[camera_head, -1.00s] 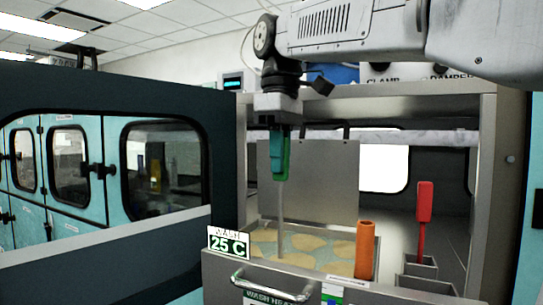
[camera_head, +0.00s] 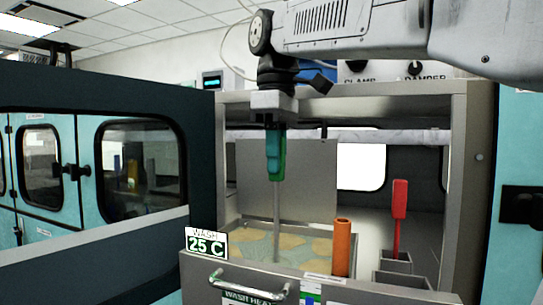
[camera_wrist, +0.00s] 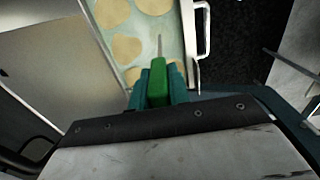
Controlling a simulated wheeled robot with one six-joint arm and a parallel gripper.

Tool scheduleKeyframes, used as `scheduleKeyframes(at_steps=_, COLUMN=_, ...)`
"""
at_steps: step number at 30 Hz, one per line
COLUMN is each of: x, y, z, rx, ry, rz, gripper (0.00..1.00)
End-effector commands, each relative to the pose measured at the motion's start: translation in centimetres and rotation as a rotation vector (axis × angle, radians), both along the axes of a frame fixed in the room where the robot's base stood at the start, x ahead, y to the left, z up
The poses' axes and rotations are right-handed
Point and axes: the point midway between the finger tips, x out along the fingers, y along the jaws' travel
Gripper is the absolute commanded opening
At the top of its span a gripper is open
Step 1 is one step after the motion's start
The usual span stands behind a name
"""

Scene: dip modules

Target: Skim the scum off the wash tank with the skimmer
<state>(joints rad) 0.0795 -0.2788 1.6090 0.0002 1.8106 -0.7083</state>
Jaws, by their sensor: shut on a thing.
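My gripper (camera_head: 275,143) is shut on the green handle of the skimmer (camera_head: 276,215), whose thin grey shaft hangs down, nearly upright, into the wash tank (camera_head: 240,222). The green handle (camera_wrist: 157,82) also shows between the fingers in the wrist view. Tan patches of scum (camera_head: 258,235) float on the pale liquid, and several show in the wrist view (camera_wrist: 126,48).
An orange cylinder (camera_head: 341,248) stands at the tank's right side. A red-handled tool (camera_head: 398,215) stands in a grey holder (camera_head: 390,270) further right. A grey panel (camera_head: 300,180) stands behind the skimmer.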

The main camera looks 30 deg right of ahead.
Motion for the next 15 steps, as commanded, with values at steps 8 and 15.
scheduleKeyframes(at_steps=8, x=-1.4, y=-1.0, z=0.0, rx=0.0, ry=-0.001, rz=-0.002, gripper=0.0)
scheduleKeyframes(at_steps=15, x=-2.6, y=-1.9, z=0.0, rx=0.0, ry=0.0, rz=-0.002, gripper=0.0)
